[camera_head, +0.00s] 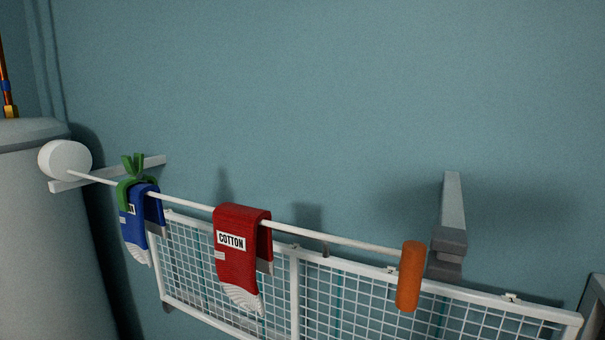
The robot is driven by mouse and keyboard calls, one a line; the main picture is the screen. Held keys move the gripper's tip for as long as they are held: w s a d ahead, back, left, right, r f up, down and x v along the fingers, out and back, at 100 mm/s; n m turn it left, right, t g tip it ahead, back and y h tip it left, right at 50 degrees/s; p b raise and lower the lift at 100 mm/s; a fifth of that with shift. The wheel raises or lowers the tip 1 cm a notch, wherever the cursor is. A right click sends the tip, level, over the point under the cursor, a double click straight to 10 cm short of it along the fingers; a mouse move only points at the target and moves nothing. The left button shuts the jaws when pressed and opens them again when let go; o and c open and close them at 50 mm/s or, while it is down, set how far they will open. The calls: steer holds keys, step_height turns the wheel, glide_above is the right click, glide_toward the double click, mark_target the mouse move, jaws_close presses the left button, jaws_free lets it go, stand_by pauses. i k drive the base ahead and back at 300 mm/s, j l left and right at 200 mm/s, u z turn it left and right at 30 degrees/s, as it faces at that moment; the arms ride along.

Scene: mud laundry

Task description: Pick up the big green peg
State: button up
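The big green peg (133,168) is at the left of the head view, near the left end of a white rod. It sits upright over the top of a blue sock (134,225), with its two prongs pointing up. The blue sock hangs over the rod, with a white ribbed end at the bottom. My gripper is not in view.
The white rod (340,240) runs from a white round knob (65,160) to an orange cylinder (410,276). A red sock (241,250) labelled COTTON hangs mid-rod. A white wire rack (295,290) lies behind and below. A grey tank (45,230) stands at left.

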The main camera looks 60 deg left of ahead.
mark_target(134, 170)
steer(key=u, duration=3.05)
steer(key=j+z, duration=0.35)
steer(key=z, duration=0.15)
steer(key=j+z, duration=0.45)
steer(key=k+j+z, duration=0.15)
steer(key=z, duration=0.35)
steer(key=k+j+z, duration=0.2)
steer(key=z, duration=0.25)
steer(key=k+j+z, duration=0.2)
steer(key=z, duration=0.3)
steer(key=k+j+z, duration=0.25)
steer(key=z, duration=0.2)
steer(key=u, duration=1.8)
